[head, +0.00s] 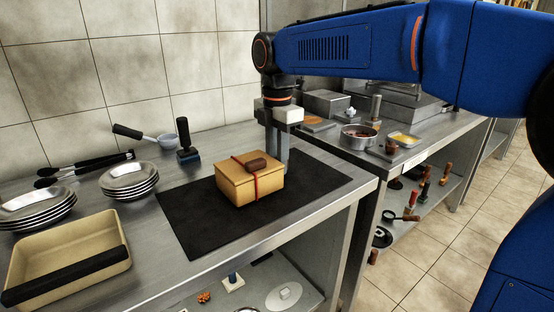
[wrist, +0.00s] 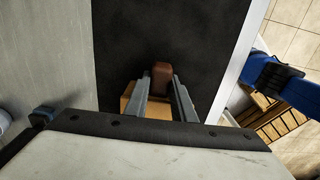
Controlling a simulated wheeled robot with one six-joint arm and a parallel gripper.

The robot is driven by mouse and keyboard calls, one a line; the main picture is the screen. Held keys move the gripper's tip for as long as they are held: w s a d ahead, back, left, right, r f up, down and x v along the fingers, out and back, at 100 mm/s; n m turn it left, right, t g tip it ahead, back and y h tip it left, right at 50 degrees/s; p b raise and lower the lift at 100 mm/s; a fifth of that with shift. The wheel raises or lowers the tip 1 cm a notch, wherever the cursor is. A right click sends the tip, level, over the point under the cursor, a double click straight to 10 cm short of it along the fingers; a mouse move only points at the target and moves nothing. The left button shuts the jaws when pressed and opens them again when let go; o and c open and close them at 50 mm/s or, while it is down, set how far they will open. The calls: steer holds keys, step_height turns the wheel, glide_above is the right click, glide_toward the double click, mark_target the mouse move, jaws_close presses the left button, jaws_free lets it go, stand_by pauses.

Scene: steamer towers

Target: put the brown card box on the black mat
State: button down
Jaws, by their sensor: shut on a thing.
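The brown card box (head: 245,186) is a tan box with a red band and a dark brown piece (head: 256,163) on top. It is over the black mat (head: 185,222), at its middle; it looks level, and I cannot tell whether its base touches the mat. My gripper (head: 277,160) points down at the box's back right side and is shut on it. In the wrist view my gripper (wrist: 161,88) has a finger on either side of the box (wrist: 155,108), with the brown piece (wrist: 161,72) near the tips. The box's gripped side is partly hidden.
Plate stacks (head: 129,181), a beige tray (head: 65,260), tongs (head: 85,168) and a dark-handled stamp-like tool (head: 187,142) stand left of the mat. A second counter with a round pan (head: 358,137) is at the right, past a gap. Bare mat surrounds the box.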

steer(key=shift+f, duration=0.4)
steer(key=c, duration=1.4)
jaws_free()
steer(key=shift+r, duration=0.1)
step_height(320, 180, up, 17)
steer(key=shift+r, duration=0.15)
